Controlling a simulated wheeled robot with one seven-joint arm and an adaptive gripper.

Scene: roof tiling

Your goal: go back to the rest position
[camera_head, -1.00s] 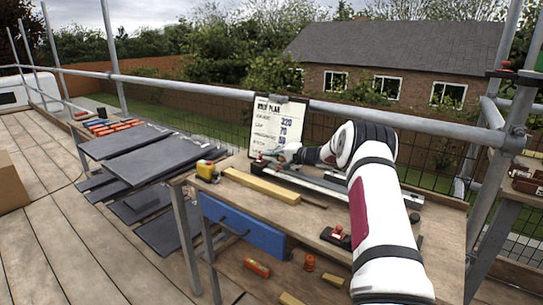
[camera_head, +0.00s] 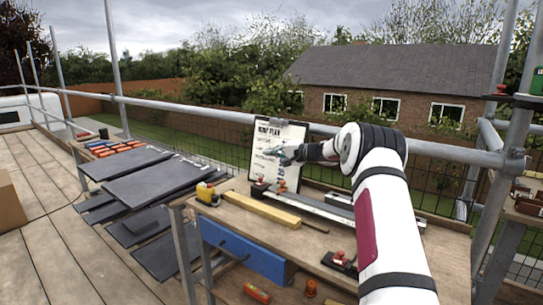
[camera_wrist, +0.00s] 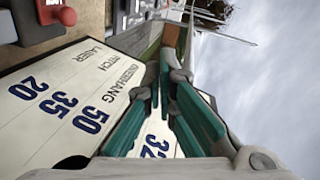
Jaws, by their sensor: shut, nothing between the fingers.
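My gripper (camera_head: 281,155) is at the end of my raised white arm, above the back of the workbench. It is in front of the clipboard (camera_head: 291,134) headed "ROOF PLAN" and hides part of its sheet. In the wrist view, the green-padded fingers of my gripper (camera_wrist: 160,72) are shut with nothing between them. The clipboard sheet (camera_wrist: 60,98) shows sideways behind them, with blue numbers. I cannot tell how far the fingers are from the sheet.
The workbench (camera_head: 325,237) holds a yellow tape measure (camera_head: 207,193), a long yellow bar (camera_head: 262,209), metal rails and a red-and-black tool (camera_head: 340,262). Dark slates (camera_head: 157,186) lie stacked at left. A scaffold rail (camera_head: 430,150) runs behind the bench.

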